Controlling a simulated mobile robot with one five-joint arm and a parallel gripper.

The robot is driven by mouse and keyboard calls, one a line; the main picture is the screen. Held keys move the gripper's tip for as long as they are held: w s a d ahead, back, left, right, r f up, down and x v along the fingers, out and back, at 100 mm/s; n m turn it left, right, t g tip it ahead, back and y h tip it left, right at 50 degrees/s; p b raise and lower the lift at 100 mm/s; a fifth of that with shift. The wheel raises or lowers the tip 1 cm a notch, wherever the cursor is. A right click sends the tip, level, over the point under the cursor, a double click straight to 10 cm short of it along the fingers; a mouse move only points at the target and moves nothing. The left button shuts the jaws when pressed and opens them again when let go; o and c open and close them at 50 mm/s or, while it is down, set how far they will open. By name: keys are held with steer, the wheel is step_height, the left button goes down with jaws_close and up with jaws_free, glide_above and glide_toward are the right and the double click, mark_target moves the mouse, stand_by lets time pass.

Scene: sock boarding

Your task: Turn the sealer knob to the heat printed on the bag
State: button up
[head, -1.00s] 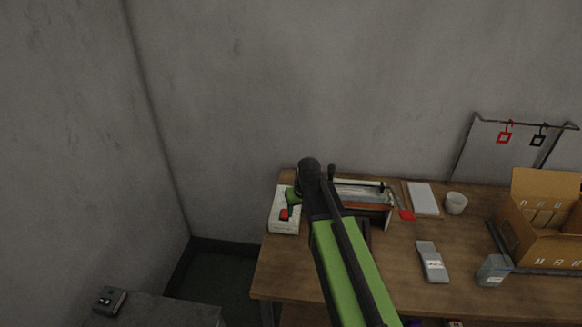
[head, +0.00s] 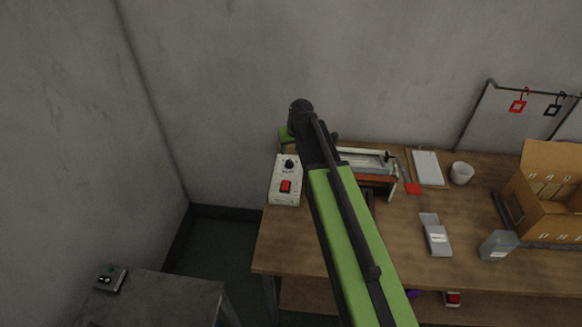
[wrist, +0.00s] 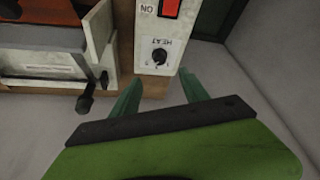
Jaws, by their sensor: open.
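The sealer's white control box (head: 276,192) stands at the table's left end, with a red switch (head: 286,186) and a dark round knob (head: 289,164). In the wrist view the knob (wrist: 159,56) sits under the word HEAT, with a light pointer mark; its setting is too small to read. My gripper (wrist: 161,80) is open and empty, its two green fingers pointing toward the knob, one each side, apart from it. In the head view my wrist hides most of it. A grey bag (head: 433,222) with a white label lies on the table; its print is unreadable.
The sealer's long body (head: 372,180) is right of the box; its dark lever (wrist: 87,98) is near my fingers. A white pad (head: 428,167), a cup (head: 461,173), a grey pouch (head: 498,244) and an open carton (head: 548,215) stand further right. Walls are close behind and left.

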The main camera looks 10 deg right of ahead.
mark_target(289, 162)
steer(key=b+x, duration=0.9)
steer(key=x, duration=0.3)
steer(key=shift+s, duration=0.15)
steer(key=shift+r, duration=0.15)
